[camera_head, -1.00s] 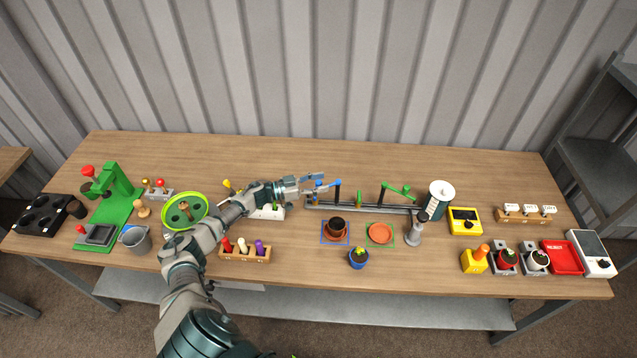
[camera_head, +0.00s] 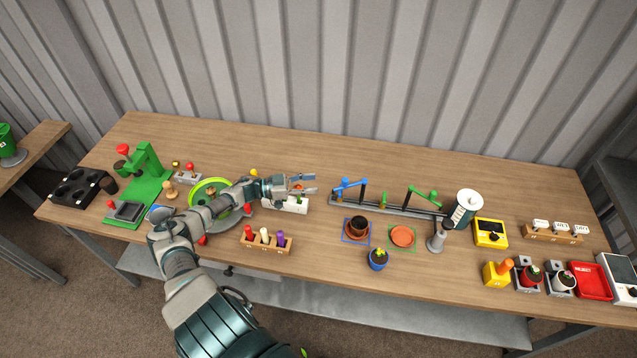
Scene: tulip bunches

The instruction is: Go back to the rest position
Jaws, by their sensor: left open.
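My left gripper (camera_head: 303,184) is open and empty. It hangs over the back middle of the wooden table (camera_head: 300,148), just left of the blue lever (camera_head: 349,186). The gripper is over or close to a white block (camera_head: 291,204) with coloured parts, which the arm partly hides. My left arm comes in from the lower left and passes over the green round dish (camera_head: 222,188), hiding part of it. My right gripper does not show.
A brown pot (camera_head: 357,226) stands in a blue square, with an orange saucer (camera_head: 402,236) in a green square beside it. A blue potted plant (camera_head: 377,259) is in front. A peg rack (camera_head: 266,242) is near the front edge. A green press (camera_head: 146,180) is at left, a white cylinder (camera_head: 464,207) at right.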

